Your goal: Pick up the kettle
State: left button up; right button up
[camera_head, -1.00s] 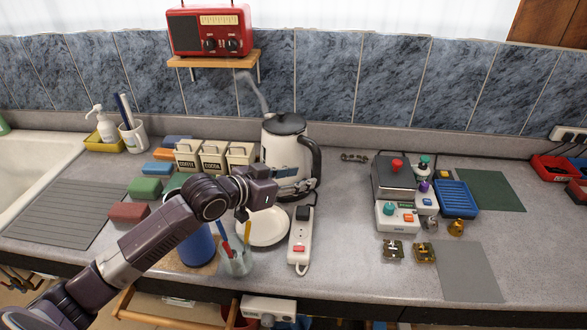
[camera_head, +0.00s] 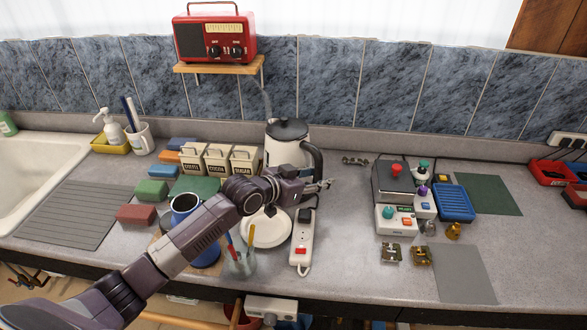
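The kettle (camera_head: 283,150), white with a black lid and black handle (camera_head: 317,162), stands upright on the counter by the tiled wall. My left arm reaches in from the lower left. My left gripper (camera_head: 326,184) is in front of the kettle's lower right side, near the bottom of the handle. Its fingers look apart, with nothing seen between them. The gripper hides part of the kettle's base, and I cannot tell whether it touches the handle. My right gripper is not in view.
A white plate (camera_head: 268,232), a glass with brushes (camera_head: 240,265) and a power strip (camera_head: 302,245) lie in front of the kettle. Canisters (camera_head: 218,160) stand left of it. A red radio (camera_head: 215,37) sits on a shelf above. Counter right of the handle is fairly clear.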

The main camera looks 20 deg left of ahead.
pick_arm(q)
jog(key=shift+c, duration=0.3)
grip_shut()
